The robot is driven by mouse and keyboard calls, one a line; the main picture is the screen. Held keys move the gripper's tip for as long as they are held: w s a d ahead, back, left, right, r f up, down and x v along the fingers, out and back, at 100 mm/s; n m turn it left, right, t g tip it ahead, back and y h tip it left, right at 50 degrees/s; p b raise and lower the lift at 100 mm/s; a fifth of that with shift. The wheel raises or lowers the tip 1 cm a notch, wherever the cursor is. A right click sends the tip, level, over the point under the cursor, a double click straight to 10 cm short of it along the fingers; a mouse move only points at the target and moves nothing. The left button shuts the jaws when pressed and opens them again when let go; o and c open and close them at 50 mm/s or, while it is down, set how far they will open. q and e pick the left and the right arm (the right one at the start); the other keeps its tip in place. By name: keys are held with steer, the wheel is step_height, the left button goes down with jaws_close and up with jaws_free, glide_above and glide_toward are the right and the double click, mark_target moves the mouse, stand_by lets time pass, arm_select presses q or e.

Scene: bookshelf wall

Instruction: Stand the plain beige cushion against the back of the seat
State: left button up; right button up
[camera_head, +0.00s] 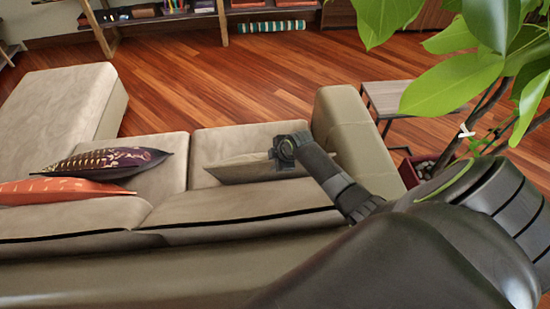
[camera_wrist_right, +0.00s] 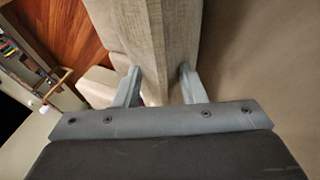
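In the right wrist view, the woven cushion (camera_wrist_right: 168,45) runs between the two fingers of the right gripper (camera_wrist_right: 158,82). Both fingers appear to press on its sides. The fingertips are hard to see in the head view. My left gripper is not in view.
A dark patterned cushion (camera_head: 112,162) and an orange cushion (camera_head: 60,190) lie on the sofa's left part. A side table (camera_head: 390,97) and a leafy plant (camera_head: 450,85) stand at the right. Bare wood floor (camera_head: 220,90) lies beyond the sofa, before the shelves.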

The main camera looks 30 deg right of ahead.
steer(key=o, duration=0.3)
steer(key=shift+s+f, duration=0.1)
steer(key=shift+s, duration=0.05)
steer(key=b+v, duration=0.1)
steer(key=v, duration=1.6)
steer(key=shift+r, duration=0.25)
steer(key=shift+s+f, duration=0.1)
stand_by(0.4)
